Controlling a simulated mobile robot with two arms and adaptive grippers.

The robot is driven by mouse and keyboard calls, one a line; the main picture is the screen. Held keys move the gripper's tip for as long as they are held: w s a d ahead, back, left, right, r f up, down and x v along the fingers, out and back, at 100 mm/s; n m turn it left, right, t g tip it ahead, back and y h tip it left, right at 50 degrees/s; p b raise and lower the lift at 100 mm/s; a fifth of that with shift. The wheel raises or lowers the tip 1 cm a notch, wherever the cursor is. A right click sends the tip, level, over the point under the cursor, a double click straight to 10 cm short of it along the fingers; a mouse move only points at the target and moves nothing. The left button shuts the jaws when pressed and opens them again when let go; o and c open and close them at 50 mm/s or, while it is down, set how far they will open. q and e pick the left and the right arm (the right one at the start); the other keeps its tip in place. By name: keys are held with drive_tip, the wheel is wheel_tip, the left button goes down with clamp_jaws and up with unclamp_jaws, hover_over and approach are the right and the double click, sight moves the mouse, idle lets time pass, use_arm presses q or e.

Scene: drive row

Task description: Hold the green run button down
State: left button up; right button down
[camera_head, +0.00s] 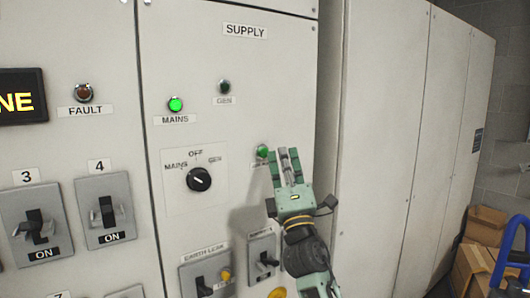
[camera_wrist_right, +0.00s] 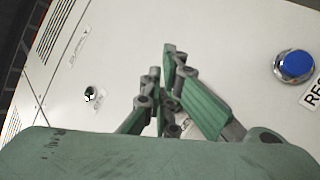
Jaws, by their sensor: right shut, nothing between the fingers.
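A green button (camera_head: 263,151) is on the supply panel, to the right of the selector switch. Its label is mostly hidden, so I cannot read whether it says run. My right gripper (camera_head: 284,153) is shut and empty, with its fingertips just right of the green button in the head view. I cannot tell whether they touch the button or the panel. In the wrist view the right gripper's fingers (camera_wrist_right: 161,62) point at the white panel, and the green button is not visible there. My left gripper is not in view.
A lit green MAINS lamp (camera_head: 175,104) and a dark GEN lamp (camera_head: 224,87) sit above the selector switch (camera_head: 199,179). A blue button (camera_wrist_right: 294,66) is right of the fingers in the wrist view. Cardboard boxes (camera_head: 484,226) stand on the far right.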

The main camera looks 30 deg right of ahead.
drive_tip(key=shift+h, duration=0.3)
drive_tip(key=shift+s+d+p, duration=0.2)
drive_tip(key=shift+s+p, duration=0.75)
drive_tip(key=shift+s, duration=1.55)
